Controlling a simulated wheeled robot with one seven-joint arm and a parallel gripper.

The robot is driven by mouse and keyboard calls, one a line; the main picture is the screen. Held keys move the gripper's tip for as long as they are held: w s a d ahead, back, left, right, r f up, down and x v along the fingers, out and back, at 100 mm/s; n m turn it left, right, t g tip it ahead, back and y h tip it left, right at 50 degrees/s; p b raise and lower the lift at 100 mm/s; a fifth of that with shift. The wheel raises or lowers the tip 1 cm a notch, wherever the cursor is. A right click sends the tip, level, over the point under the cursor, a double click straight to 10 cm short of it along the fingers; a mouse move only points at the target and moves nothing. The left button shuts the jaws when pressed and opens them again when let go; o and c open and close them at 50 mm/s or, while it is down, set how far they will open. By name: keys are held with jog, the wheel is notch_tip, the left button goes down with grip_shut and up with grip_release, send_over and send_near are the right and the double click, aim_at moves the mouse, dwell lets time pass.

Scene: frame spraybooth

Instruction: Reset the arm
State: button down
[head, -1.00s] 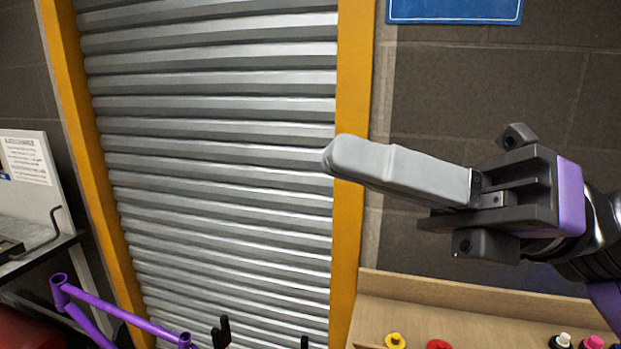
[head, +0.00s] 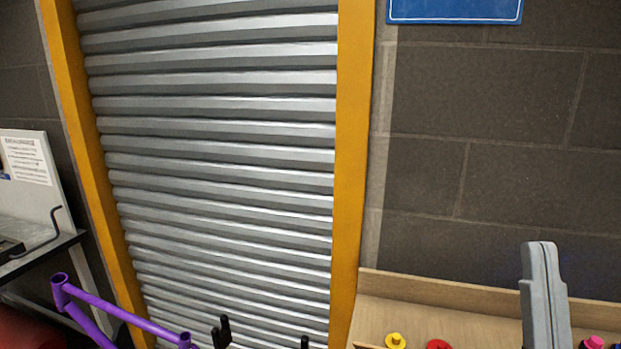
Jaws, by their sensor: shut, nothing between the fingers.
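My gripper (head: 543,290) shows at the lower right of the head view. Only its grey fingers are in the picture, pointing up and pressed together with nothing between them. The rest of my arm is below the frame edge. The fingers stand in front of the wooden shelf and hide part of it.
A grey roller shutter (head: 215,150) in a yellow frame (head: 352,150) fills the left and middle. A wooden shelf (head: 470,325) at lower right holds coloured knobs, one yellow (head: 395,341). A purple bicycle frame (head: 120,314) and a bench (head: 40,255) are at lower left.

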jog(key=s+f+m+g+h, duration=0.15)
jog(key=s+f+g, duration=0.25)
jog(key=f, duration=0.6)
jog(key=s+f+m+g+h, duration=0.1)
jog(key=s+f+m+g, duration=0.25)
jog(key=f, duration=0.65)
jog(key=s+a+f+n+g+y, duration=0.1)
jog(key=s+f+n+g+y, duration=0.2)
jog(key=s+f, duration=1)
jog(key=s+g+y, duration=0.1)
jog(key=s+g, duration=0.2)
jog(key=s, duration=0.1)
jog(key=shift+s+a+f+g, duration=0.15)
jog(key=shift+a+g, duration=0.05)
jog(key=shift+g, duration=0.15)
jog(key=shift+y, duration=0.25)
